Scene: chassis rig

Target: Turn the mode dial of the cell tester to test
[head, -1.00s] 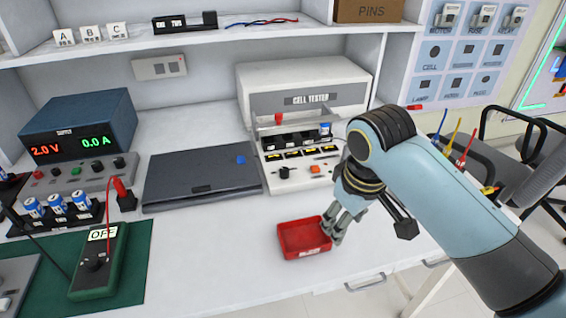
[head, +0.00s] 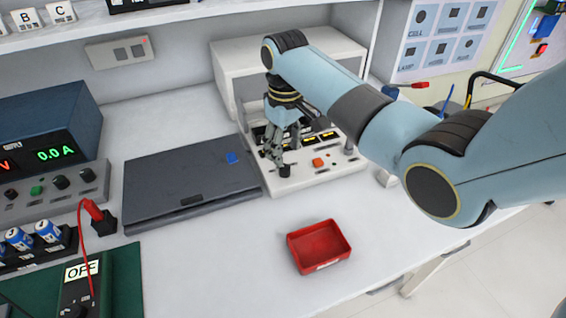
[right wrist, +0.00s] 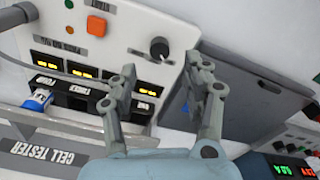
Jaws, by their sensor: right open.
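The white cell tester (head: 345,160) stands at the back of the bench, partly hidden by my right arm. It also shows upside down in the right wrist view (right wrist: 100,45). Its black mode dial (right wrist: 159,48) has a light mark on its top; the mark's setting cannot be read. In the head view the dial (head: 285,171) is close to the fingertips. My right gripper (head: 275,161) is open, above the tester's front panel. In the right wrist view its two fingers (right wrist: 160,80) are apart, with the dial just beyond the gap between them. My left gripper is out of view.
An orange button (right wrist: 97,25) sits near the dial, and a row of cell slots with a blue cell (right wrist: 38,101) lies behind. A dark closed case (head: 185,180) lies left of the tester. A red tray (head: 319,246) stands in front; the bench around it is clear.

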